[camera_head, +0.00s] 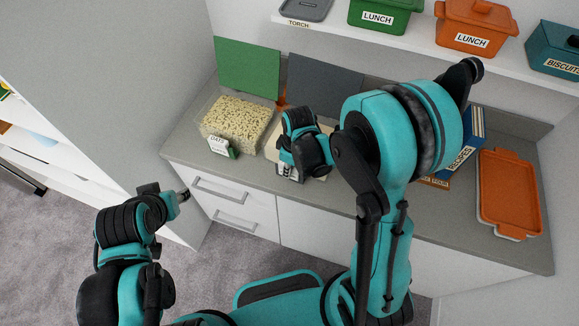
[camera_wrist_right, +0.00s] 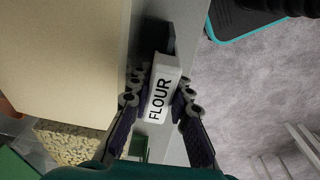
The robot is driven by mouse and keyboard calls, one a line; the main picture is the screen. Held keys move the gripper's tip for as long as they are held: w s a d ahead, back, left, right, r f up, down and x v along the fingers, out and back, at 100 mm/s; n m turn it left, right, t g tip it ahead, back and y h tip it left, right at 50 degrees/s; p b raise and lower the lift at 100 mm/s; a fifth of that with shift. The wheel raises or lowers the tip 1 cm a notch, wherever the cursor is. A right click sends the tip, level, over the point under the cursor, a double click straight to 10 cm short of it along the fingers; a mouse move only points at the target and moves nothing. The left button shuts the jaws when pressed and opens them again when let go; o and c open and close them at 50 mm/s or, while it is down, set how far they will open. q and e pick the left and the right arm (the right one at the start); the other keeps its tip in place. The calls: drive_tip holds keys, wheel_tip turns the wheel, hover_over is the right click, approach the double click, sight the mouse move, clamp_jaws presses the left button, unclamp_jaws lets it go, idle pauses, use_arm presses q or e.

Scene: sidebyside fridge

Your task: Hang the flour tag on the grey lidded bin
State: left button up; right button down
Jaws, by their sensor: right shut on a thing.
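My right gripper (camera_wrist_right: 158,100) is shut on the white flour tag (camera_wrist_right: 160,92), which reads FLOUR in black and has a dark upright part behind it. In the head view this gripper (camera_head: 290,172) is over the counter's front edge, right of the oats container, and the tag is mostly hidden there. A cream flat-topped thing (camera_wrist_right: 60,60) lies beside the tag in the wrist view. My left gripper (camera_head: 183,195) is low at left, apart from the counter.
A clear container of oats (camera_head: 236,118) stands on the counter with an OATS tag (camera_head: 220,146). Green (camera_head: 248,66) and dark grey (camera_head: 322,84) boards lean behind. An orange tray (camera_head: 510,190) and blue recipes box (camera_head: 470,140) are at right. My right arm hides the counter's middle.

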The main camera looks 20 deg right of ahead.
drive_tip(key=shift+f, duration=0.1)
drive_tip(key=c, duration=1.3)
unclamp_jaws()
drive_tip(key=r, duration=0.8)
drive_tip(key=s+r, duration=0.1)
drive_tip(key=r, duration=0.3)
drive_tip(key=shift+s+d, duration=0.1)
drive_tip(key=shift+d, duration=0.25)
drive_tip(key=shift+s+d+f+m+t+h+b, duration=0.15)
drive_tip(key=shift+s+d+f+m+t+b, duration=0.7)
drive_tip(key=shift+s+m+b, duration=0.9)
drive_tip(key=shift+s+d+f+m+t+h+b, duration=0.1)
drive_tip(key=shift+s+d+f+m+t+b, duration=0.4)
drive_tip(key=shift+s+f+m+t+b, duration=1)
drive_tip(key=shift+s+d+f+m+t+h+b, duration=0.15)
drive_tip(key=shift+s+d+f+m+t+b, duration=0.4)
drive_tip(key=shift+s+m+b, duration=1.5)
